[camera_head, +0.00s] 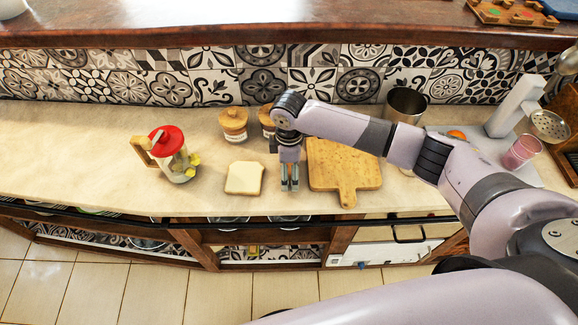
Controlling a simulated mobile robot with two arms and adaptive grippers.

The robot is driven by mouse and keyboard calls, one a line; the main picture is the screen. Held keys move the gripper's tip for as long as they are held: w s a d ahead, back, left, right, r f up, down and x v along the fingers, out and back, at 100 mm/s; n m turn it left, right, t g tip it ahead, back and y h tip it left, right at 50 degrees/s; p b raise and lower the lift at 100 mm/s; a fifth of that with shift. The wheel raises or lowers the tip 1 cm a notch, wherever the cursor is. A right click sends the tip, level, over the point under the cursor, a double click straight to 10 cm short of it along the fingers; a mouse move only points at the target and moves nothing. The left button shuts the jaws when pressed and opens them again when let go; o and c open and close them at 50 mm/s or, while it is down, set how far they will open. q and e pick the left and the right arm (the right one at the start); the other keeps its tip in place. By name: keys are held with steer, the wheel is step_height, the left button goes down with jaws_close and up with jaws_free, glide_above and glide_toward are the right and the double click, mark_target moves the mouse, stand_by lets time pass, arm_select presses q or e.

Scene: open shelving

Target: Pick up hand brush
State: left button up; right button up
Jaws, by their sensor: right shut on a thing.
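My right gripper (290,184) points down over the counter, between a slice of bread and a wooden cutting board. It is shut on a narrow thing between its fingertips. That thing is mostly hidden by the fingers and too small to make out clearly. No hand brush can be clearly recognised elsewhere on the counter. I cannot tell whether the held thing touches the countertop (80,150). My left gripper is not in view.
The bread (244,178) lies just left of my right gripper, the cutting board (345,168) just right. A red-lidded jug (170,150) stands further left. Behind are wooden-lidded jars (233,125) and a metal container (405,103). A pink cup (522,152) stands right. The far left counter is clear.

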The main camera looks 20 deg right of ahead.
step_height(320, 180, up, 20)
steer(key=b, duration=0.3)
stand_by(0.3)
